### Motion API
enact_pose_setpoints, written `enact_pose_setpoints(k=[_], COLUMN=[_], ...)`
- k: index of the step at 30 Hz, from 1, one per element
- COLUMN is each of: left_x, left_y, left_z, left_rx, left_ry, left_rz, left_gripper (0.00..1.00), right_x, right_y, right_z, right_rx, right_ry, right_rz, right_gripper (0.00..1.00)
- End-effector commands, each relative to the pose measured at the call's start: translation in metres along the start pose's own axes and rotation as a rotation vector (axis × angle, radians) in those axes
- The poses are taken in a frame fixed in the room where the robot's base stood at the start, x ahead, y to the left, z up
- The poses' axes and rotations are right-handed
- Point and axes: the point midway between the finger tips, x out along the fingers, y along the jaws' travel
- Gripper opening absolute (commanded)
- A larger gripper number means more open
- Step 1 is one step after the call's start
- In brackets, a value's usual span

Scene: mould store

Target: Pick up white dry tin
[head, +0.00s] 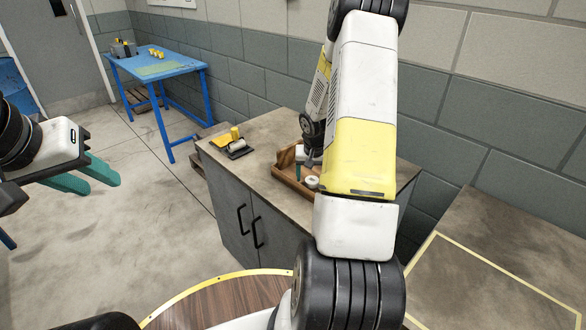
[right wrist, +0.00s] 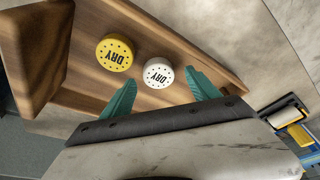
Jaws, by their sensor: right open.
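The white dry tin (right wrist: 158,73) has a round lid marked DRY and lies in a wooden tray (right wrist: 178,40) in the right wrist view. In the head view a white round tin (head: 312,182) shows in the tray (head: 283,168) on the grey cabinet, partly behind my right arm. My right gripper (right wrist: 162,90) is open, its two teal fingers on either side of the white tin in the picture; I cannot tell whether they touch it. A yellow DRY tin (right wrist: 115,52) sits left of the white one. My left gripper (head: 110,178) hangs over the floor, far from the tray, its fingers apart.
A black holder with a white roller (head: 237,146) and yellow items lies at the cabinet top's left end. A blue table (head: 160,66) stands at the back left. A taped-off surface (head: 490,290) is at the right. My right arm hides part of the cabinet top.

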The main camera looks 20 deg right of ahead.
Motion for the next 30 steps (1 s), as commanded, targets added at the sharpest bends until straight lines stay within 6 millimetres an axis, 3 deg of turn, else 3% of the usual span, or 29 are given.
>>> enact_pose_setpoints(k=[4, 11, 14, 21, 30], left_x=[0.0, 0.0, 0.0, 0.0, 0.0], left_y=[0.0, 0.0, 0.0, 0.0, 0.0], left_z=[0.0, -0.0001, -0.0001, -0.0001, -0.0001], left_rx=[0.0, 0.0, 0.0, 0.0, 0.0], left_ry=[0.0, 0.0, 0.0, 0.0, 0.0], left_rz=[0.0, 0.0, 0.0, 0.0, 0.0], left_gripper=[0.36, 0.36, 0.36, 0.36, 0.36], right_x=[0.0143, 0.0157, 0.0156, 0.0155, 0.0109], right_y=[0.001, 0.0011, 0.001, 0.001, 0.0012], right_z=[0.0, -0.0003, -0.0002, -0.0001, -0.002], right_rx=[0.001, 0.001, 0.001, 0.001, 0.001], right_ry=[0.0, 0.001, 0.001, 0.0, 0.002], right_rz=[0.001, 0.001, 0.001, 0.001, 0.001], right_gripper=[0.7, 0.7, 0.54, 0.07, 0.04])
